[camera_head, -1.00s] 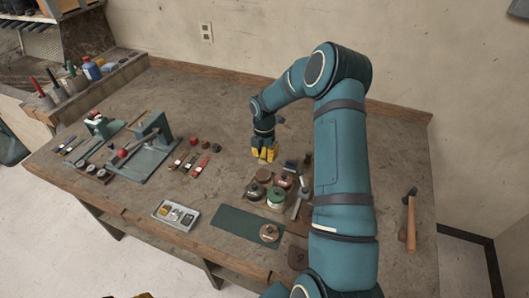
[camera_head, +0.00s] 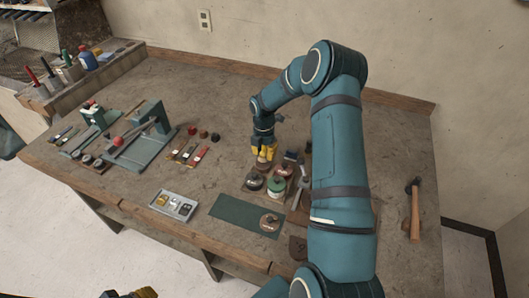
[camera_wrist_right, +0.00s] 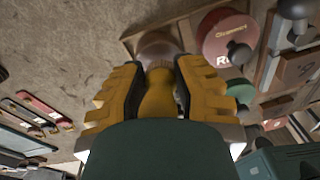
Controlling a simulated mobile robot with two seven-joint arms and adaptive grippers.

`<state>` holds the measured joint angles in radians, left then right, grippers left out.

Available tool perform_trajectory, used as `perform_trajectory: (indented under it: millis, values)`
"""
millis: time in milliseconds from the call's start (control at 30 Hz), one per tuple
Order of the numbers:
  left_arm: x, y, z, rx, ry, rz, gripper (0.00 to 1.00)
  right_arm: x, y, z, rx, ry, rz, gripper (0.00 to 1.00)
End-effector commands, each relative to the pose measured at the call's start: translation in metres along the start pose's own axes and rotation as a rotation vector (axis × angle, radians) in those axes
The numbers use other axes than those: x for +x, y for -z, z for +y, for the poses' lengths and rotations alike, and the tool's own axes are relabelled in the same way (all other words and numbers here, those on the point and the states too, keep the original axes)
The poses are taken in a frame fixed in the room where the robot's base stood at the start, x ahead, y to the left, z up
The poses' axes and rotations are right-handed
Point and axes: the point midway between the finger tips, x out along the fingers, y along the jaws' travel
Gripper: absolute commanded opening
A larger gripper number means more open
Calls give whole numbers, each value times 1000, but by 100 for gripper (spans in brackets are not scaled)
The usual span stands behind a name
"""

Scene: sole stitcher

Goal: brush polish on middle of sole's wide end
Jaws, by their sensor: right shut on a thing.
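My right gripper (camera_head: 265,157) is over the back of a group of round tins. In the right wrist view its yellow fingers (camera_wrist_right: 158,75) are shut on an amber knob or handle (camera_wrist_right: 158,97) above a brownish round base (camera_wrist_right: 158,45). Whether that base is lifted or resting cannot be told. A tin with a red label (camera_wrist_right: 228,35) is beside it. A brown flat piece (camera_head: 298,246), perhaps the sole, lies by the front edge, partly behind my arm.
A green-topped tin (camera_head: 276,187) and a dark tin (camera_head: 254,182) stand just in front of the gripper. Another tin (camera_head: 270,221) stands on a green mat (camera_head: 235,211). A grey tray (camera_head: 172,204) and a hammer (camera_head: 413,208) are farther out. The back of the bench is clear.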

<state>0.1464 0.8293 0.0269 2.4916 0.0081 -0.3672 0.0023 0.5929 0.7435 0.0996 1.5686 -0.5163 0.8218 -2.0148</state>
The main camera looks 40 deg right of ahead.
Motion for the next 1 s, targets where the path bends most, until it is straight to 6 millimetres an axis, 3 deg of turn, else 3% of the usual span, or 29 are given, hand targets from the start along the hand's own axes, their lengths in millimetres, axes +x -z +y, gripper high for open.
perform_trajectory:
  millis: [1000]
  values:
    - [5, -1, -2, 0, 0, 0, 47, 8, -1, 1, 0, 0, 0, 2]
